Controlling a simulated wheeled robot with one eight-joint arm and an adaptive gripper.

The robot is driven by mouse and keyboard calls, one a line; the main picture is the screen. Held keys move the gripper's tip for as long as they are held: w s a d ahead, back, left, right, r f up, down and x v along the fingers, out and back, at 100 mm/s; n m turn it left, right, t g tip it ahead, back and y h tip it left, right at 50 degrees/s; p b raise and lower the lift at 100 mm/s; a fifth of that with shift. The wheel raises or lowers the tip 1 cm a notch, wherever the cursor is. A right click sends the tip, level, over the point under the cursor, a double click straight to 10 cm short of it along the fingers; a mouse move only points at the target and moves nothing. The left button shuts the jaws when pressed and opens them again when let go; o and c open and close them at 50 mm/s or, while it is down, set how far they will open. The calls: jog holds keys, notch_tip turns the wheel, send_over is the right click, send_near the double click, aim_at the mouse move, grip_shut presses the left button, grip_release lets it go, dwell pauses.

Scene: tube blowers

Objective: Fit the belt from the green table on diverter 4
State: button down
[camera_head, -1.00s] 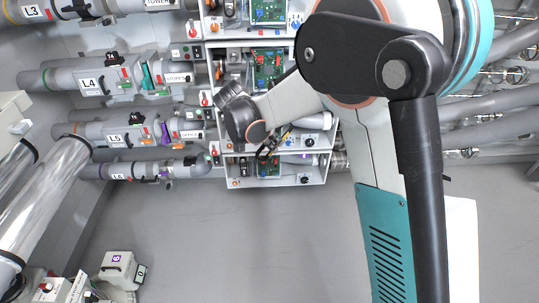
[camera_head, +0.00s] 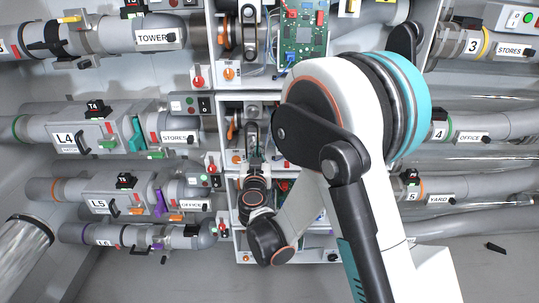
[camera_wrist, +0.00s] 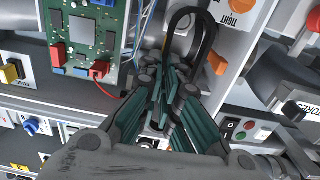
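Diverter 4's open box, between the L4 tube and the "4 OFFICE" tube, shows its wall (camera_head: 222,122) in the head view. My gripper (camera_head: 254,166) is at the lower front of this box. In the wrist view my gripper (camera_wrist: 170,78) has its teal-padded fingers close together, pointing into the box. A black belt (camera_wrist: 190,14) forms an upright loop just beyond the fingertips, beside the orange "TIGHT" knob (camera_wrist: 243,6). Its lower part is hidden behind the fingers. I cannot tell whether the fingers grip it or how it sits on the pulleys. The green table is not in view.
A green circuit board (camera_wrist: 84,40) with a red wire is left of my fingers. The box's side wall and a red-and-green button panel (camera_wrist: 240,128) are close on the right. Diverter 3's box (camera_head: 213,50) is above. Clear tubing (camera_head: 20,245) stands at lower left.

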jog(key=shift+w+a+r, duration=0.1)
jog(key=shift+w+a, duration=0.05)
dwell(0.3)
jog(key=w, duration=0.6)
jog(key=shift+w, duration=0.3)
jog(key=shift+w+d, duration=0.2)
jog(key=shift+w, duration=1.45)
dwell(3.1)
jog(key=c, duration=1.7)
grip_release()
